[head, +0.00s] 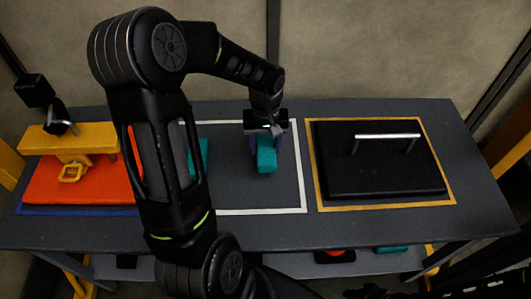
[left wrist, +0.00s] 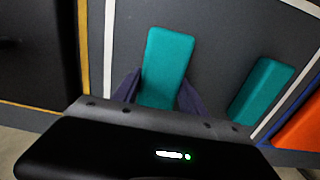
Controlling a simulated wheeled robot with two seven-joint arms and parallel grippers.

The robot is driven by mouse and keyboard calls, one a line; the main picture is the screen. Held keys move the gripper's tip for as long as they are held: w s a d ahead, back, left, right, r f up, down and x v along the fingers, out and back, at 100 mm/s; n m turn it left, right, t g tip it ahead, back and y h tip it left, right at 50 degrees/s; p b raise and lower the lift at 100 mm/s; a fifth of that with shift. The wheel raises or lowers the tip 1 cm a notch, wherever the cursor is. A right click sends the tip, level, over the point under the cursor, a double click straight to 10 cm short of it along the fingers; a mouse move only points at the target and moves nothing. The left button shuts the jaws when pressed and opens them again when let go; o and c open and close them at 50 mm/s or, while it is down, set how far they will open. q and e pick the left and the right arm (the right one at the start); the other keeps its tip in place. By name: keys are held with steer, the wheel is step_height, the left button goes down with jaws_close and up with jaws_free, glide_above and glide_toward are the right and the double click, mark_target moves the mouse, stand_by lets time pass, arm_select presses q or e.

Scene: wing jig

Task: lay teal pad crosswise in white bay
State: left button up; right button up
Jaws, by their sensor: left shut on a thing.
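My left gripper (head: 264,138) is shut on a teal pad (head: 266,158) inside the white bay (head: 302,180), near its back right. In the left wrist view the held teal pad (left wrist: 167,62) sits between the two fingers of my left gripper (left wrist: 157,92). Its long side runs roughly front to back in the head view. I cannot tell whether it touches the table. A second teal pad (head: 204,155) lies at the left of the bay, partly hidden behind my left arm; it also shows in the left wrist view (left wrist: 262,88). My right gripper is not in view.
A black block with a metal handle (head: 385,165) fills the yellow-outlined bay on the right. An orange slab (head: 60,188) with a yellow clamp (head: 70,145) stands in the blue-outlined bay on the left. The front middle of the white bay is clear.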

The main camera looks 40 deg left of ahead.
mark_target(266, 154)
arm_select(q)
steer(key=shift+f, duration=1.85)
steer(key=shift+f, duration=0.15)
steer(key=o, duration=1.3)
steer(key=shift+o, duration=0.2)
step_height(266, 154, up, 12)
steer(key=shift+r, duration=0.15)
